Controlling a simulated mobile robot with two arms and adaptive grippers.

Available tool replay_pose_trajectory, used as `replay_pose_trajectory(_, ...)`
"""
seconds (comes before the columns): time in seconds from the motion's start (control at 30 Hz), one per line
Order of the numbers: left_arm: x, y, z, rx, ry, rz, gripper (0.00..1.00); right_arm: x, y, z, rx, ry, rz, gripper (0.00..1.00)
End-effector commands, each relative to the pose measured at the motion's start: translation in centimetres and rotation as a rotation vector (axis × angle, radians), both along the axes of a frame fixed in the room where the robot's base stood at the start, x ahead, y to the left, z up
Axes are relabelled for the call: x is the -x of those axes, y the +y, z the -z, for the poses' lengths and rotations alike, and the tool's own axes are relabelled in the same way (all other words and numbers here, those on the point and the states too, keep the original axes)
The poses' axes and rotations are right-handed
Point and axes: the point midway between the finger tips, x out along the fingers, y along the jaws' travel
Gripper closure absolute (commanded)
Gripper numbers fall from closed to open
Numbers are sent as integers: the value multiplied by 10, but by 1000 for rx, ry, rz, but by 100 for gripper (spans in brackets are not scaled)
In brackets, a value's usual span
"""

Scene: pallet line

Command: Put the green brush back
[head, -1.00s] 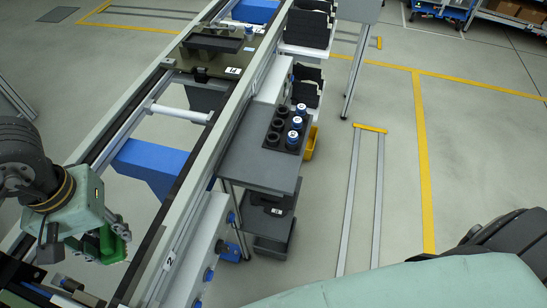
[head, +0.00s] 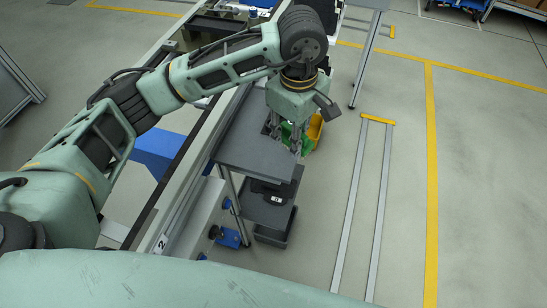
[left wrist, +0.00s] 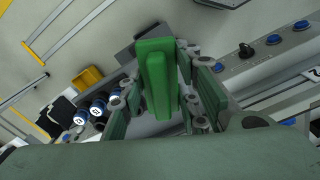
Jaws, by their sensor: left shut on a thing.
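My left gripper (head: 284,138) hangs over the right edge of the grey side table (head: 238,140) in the head view. It is shut on the green brush (left wrist: 156,72), which stands between the finger pads in the left wrist view. In the head view the arm and fingers mostly hide the brush. I cannot tell how high it is above the table. The yellow bin (head: 315,130) is just right of the gripper in the head view and shows at the left in the left wrist view (left wrist: 87,79). My right gripper is not in view.
Blue-capped jars (left wrist: 98,108) stand near the yellow bin in the left wrist view; my arm hides them in the head view. The conveyor rail (head: 185,175) runs left of the table. A dark lower shelf (head: 270,208) sits beneath it. Open floor lies to the right.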

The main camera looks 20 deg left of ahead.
Motion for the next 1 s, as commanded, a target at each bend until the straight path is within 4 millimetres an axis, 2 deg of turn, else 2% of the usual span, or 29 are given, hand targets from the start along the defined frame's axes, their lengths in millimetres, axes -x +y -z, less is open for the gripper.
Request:
replay_pose_trajectory(0.03,-5,-14,4,1,7,-93,98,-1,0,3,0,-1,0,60)
replay_pose_trajectory(0.13,-12,-31,8,-4,15,-261,98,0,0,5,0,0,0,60)
replay_pose_trajectory(0.23,-16,-42,10,-8,18,-366,98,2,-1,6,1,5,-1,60)
replay_pose_trajectory(0.33,-19,-41,13,-12,22,-419,98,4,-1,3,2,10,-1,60)
replay_pose_trajectory(0.43,-21,-27,20,-14,25,-433,98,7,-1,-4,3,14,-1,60)
replay_pose_trajectory(0.8,-32,53,67,-15,24,-430,98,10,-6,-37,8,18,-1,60)
replay_pose_trajectory(1.0,-36,69,80,-11,20,-426,98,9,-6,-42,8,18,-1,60)
